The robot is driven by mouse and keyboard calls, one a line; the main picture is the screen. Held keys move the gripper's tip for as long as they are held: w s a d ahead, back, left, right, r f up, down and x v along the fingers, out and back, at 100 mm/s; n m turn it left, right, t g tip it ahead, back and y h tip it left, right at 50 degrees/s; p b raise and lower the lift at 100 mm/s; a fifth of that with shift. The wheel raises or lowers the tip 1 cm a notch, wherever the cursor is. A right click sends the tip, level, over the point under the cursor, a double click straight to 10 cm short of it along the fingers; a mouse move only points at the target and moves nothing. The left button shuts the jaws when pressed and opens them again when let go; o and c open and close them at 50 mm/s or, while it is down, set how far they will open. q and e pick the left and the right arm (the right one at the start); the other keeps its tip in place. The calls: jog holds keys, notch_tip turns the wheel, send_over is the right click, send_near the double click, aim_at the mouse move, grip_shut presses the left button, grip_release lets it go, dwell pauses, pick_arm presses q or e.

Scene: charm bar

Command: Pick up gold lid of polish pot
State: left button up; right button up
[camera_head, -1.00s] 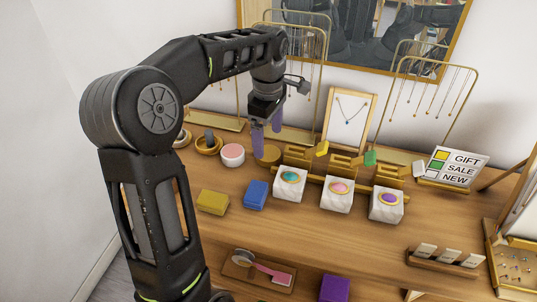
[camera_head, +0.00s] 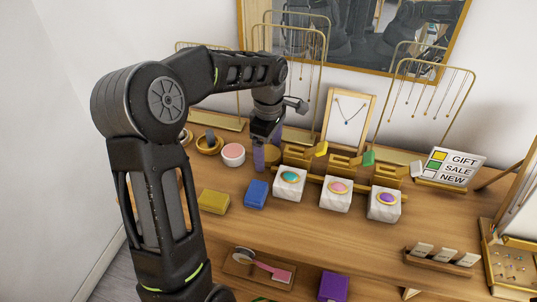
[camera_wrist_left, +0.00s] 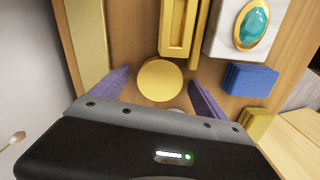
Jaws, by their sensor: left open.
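The gold lid (camera_head: 272,155) is a round gold disc on the wooden counter, right of a white pot (camera_head: 233,154) with a pink top. It shows whole in the left wrist view (camera_wrist_left: 160,79), face up. My left gripper (camera_head: 267,150) is open, its purple fingers pointing down at the lid. In the left wrist view the left gripper (camera_wrist_left: 158,77) has one finger on each side of the lid, with gaps between. I cannot tell how far the fingertips are above the counter. My right gripper is not in view.
A gold slotted holder (camera_head: 297,155) stands close right of the lid. White blocks with coloured stones, such as the teal one (camera_head: 290,190), stand in front. Necklace stands (camera_head: 326,70) rise behind.

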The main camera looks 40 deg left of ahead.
aim_at(268, 153)
pick_arm(q)
jog(key=shift+c, duration=0.6)
jog(key=c, duration=1.3)
jog(key=shift+r, duration=0.1)
notch_tip(268, 153, up, 10)
jog(key=shift+b, duration=0.4)
